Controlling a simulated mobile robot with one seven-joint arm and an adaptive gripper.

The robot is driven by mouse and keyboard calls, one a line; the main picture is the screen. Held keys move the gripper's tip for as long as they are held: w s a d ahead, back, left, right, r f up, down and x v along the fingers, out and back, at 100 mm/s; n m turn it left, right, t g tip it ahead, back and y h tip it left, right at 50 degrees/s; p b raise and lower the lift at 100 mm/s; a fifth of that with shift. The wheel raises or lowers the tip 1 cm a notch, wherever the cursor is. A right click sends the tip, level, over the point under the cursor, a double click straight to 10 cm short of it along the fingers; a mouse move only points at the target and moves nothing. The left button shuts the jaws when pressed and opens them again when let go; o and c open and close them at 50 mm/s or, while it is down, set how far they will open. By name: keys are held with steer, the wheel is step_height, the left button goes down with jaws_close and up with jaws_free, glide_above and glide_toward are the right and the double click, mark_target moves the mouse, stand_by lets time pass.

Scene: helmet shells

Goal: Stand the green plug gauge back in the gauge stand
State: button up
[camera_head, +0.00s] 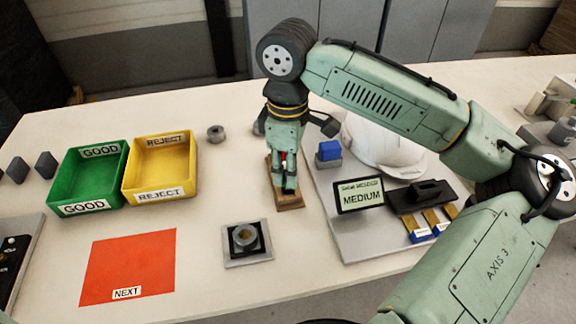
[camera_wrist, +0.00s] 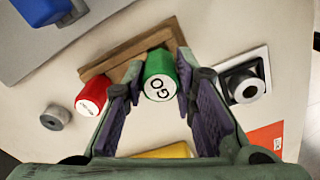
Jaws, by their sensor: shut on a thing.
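The green plug gauge (camera_wrist: 160,78), marked GO on its top, is between the fingers of my gripper (camera_wrist: 158,86) in the wrist view, and they are shut on it. The wooden gauge stand (camera_wrist: 108,62) lies under and beyond it. A red gauge (camera_wrist: 92,97) is at the stand's left end in that view. In the head view my gripper (camera_head: 288,183) points down over the wooden stand (camera_head: 290,205) and hides most of the green gauge. I cannot tell whether the gauge's lower end is in the stand or above it.
Green GOOD bin (camera_head: 66,180) and yellow REJECT bin (camera_head: 190,165) stand left. A grey ring (camera_head: 215,133) is behind. A fixture (camera_head: 245,243) and red NEXT mat (camera_head: 130,265) lie in front. A grey board (camera_head: 350,240) with display and white helmet shell (camera_head: 375,150) is right.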

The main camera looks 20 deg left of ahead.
steer(key=shift+f+b, duration=0.55)
steer(key=shift+f, duration=0.6)
stand_by(0.9)
stand_by(0.5)
steer(key=o, duration=1.1)
steer(key=shift+c, duration=0.2)
steer(key=shift+r, duration=0.1)
